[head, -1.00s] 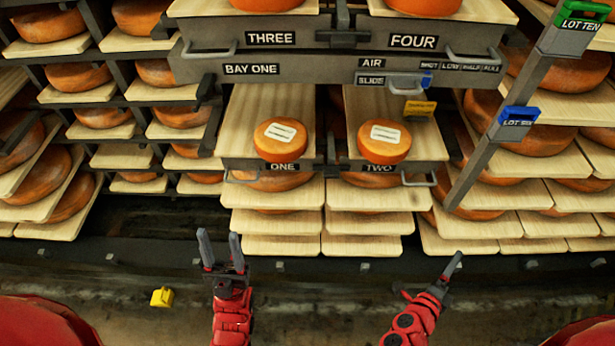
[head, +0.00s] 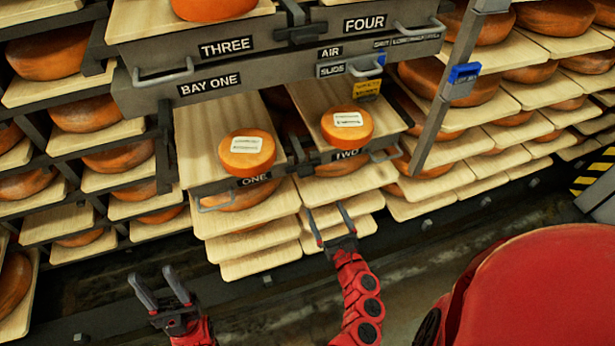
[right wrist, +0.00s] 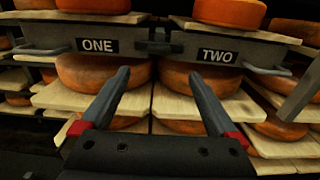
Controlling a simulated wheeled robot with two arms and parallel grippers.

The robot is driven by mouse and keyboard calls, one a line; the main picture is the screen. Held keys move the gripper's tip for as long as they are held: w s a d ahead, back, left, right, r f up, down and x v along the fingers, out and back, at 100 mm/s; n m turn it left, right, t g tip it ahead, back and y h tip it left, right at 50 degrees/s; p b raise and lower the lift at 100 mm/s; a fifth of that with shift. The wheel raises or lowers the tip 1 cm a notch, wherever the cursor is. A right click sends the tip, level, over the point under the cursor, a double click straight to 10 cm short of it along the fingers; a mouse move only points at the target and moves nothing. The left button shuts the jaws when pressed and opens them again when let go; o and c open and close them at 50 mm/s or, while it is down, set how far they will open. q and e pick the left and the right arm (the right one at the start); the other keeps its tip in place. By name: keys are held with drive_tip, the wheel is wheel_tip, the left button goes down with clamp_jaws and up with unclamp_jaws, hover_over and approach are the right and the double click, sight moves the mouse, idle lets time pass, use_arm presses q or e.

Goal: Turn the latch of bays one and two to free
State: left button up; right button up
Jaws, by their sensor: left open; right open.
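The bay one drawer front carries the label ONE (head: 256,181), also in the right wrist view (right wrist: 97,45). The bay two front carries the label TWO (head: 347,154), also in the right wrist view (right wrist: 217,55). A dark latch-like fitting (right wrist: 160,40) sits between the two fronts; its exact setting is too small to tell. My right gripper (head: 328,210) is open and empty, in front of and below the two fronts. In the right wrist view its fingers (right wrist: 162,80) point towards them, below the fitting. My left gripper (head: 155,275) is open and empty, lower left.
Labelled cheese wheels rest on the bay one board (head: 205,130) and bay two board (head: 315,100). Above is a grey beam (head: 290,82) with bays THREE and FOUR. A grey post (head: 440,120) with a blue tag (head: 461,82) stands right. Cheese shelves flank both sides.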

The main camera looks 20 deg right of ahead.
sight(308, 175)
drive_tip(key=w, duration=1.2)
drive_tip(key=shift+w+a+f, duration=0.1)
drive_tip(key=shift+w+a, duration=0.2)
drive_tip(key=shift+w, duration=0.1)
drive_tip(key=c, duration=1.4)
